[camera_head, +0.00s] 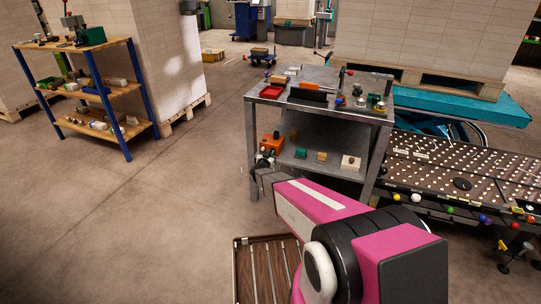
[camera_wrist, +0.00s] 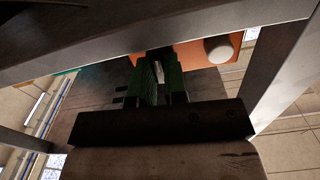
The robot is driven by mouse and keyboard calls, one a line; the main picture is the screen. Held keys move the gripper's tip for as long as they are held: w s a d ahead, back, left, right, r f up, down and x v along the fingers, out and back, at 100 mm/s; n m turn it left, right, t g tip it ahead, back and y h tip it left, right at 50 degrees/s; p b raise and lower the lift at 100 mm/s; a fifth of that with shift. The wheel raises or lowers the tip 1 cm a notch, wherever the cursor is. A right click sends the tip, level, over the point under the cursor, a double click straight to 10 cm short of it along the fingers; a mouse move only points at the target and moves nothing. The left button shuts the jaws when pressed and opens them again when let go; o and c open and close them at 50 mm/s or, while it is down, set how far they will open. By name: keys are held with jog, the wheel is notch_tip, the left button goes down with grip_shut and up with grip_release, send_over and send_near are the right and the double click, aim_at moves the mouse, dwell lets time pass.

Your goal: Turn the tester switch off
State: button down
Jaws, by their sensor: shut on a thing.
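The orange tester (camera_head: 277,146) stands at the left end of the grey cart's lower shelf, with a dark part on top. In the wrist view its orange face (camera_wrist: 190,52) carries a pale round knob (camera_wrist: 219,49). My gripper (camera_head: 264,160) reaches to the front of the tester from below. In the wrist view the gripper's green fingers (camera_wrist: 159,76) are closed around a small pale piece (camera_wrist: 159,71) at the tester's face, which seems to be its switch. The fingers hide most of the switch, so I cannot tell its setting.
The grey cart (camera_head: 318,110) has a post close to my gripper; its shelf edge crosses the wrist view. Small items sit on the lower shelf, right of the tester. A perforated table (camera_head: 460,176) stands at right. Floor at left (camera_head: 150,210) is clear.

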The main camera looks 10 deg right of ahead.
jog(key=shift+n, duration=0.5)
jog(key=c, duration=1.4)
grip_release()
jog(key=shift+c, duration=0.2)
jog(key=shift+s+a, duration=0.1)
jog(key=shift+s, duration=0.05)
jog(key=v, duration=1)
jog(key=shift+s, duration=0.25)
jog(key=shift+a+r, duration=0.1)
